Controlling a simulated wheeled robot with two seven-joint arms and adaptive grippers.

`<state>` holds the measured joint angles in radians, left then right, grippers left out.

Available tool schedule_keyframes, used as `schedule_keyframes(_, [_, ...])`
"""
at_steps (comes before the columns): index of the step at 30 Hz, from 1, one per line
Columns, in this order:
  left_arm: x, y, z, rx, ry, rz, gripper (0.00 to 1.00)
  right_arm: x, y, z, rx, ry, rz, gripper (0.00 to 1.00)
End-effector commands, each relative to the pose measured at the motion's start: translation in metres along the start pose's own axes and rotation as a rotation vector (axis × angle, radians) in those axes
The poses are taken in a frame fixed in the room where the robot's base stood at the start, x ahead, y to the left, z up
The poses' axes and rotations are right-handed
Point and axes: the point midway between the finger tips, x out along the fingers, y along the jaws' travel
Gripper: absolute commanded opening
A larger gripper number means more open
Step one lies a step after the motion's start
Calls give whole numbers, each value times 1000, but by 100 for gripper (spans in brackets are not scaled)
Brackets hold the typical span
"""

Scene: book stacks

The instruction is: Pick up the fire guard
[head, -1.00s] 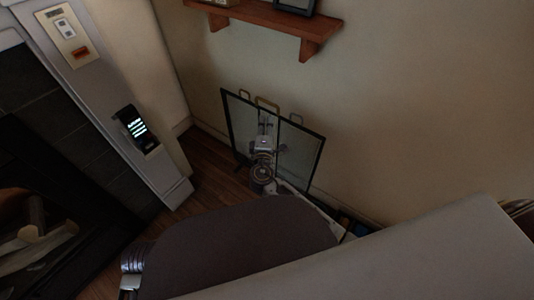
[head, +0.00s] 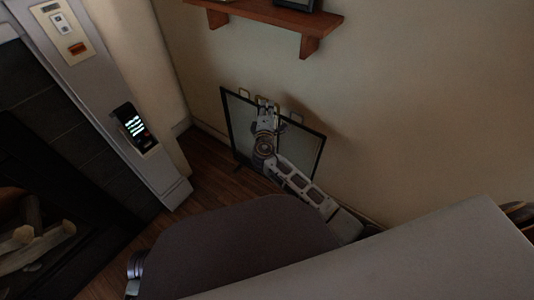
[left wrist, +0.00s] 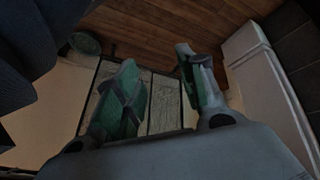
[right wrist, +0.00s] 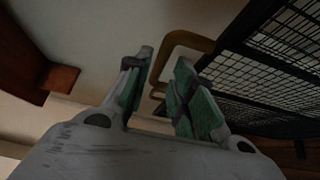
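The fire guard (head: 240,120) is a black-framed folding mesh screen with several brass loop handles on top. It stands on the floor by the wall in the head view. My right gripper (head: 266,106) is at its top middle, in front of the mesh. In the right wrist view my right gripper (right wrist: 158,92) is open, with a brass handle (right wrist: 182,40) just beyond and between its fingertips; contact cannot be told. The mesh (right wrist: 275,65) is at the right there. My left gripper (left wrist: 160,75) is open and empty; framed panels, apparently the fire guard (left wrist: 163,105), show behind it.
A wooden shelf (head: 270,18) is on the wall above the fire guard. A fireplace with logs (head: 35,235) and a pale pillar (head: 105,100) with a lit device (head: 132,125) stand at the left. Wooden floor (head: 205,165) is bare between pillar and screen.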

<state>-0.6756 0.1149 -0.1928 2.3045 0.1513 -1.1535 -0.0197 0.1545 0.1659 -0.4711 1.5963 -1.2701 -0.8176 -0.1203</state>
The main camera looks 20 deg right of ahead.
Motion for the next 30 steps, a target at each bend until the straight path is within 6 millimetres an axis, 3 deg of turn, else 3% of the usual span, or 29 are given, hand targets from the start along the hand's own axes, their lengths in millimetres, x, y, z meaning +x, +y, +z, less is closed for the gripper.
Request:
schedule_keyframes(14, [0, 0, -1, 0, 7, 2, 40, 4, 0, 0, 0, 0, 1, 24])
schedule_keyframes(23, [17, 2, 2, -13, 46, 20, 40, 27, -2, -3, -1, 0, 1, 24])
schedule_keyframes(30, [33, 2, 17, -27, 51, 31, 40, 47, -1, -3, -1, 0, 1, 24])
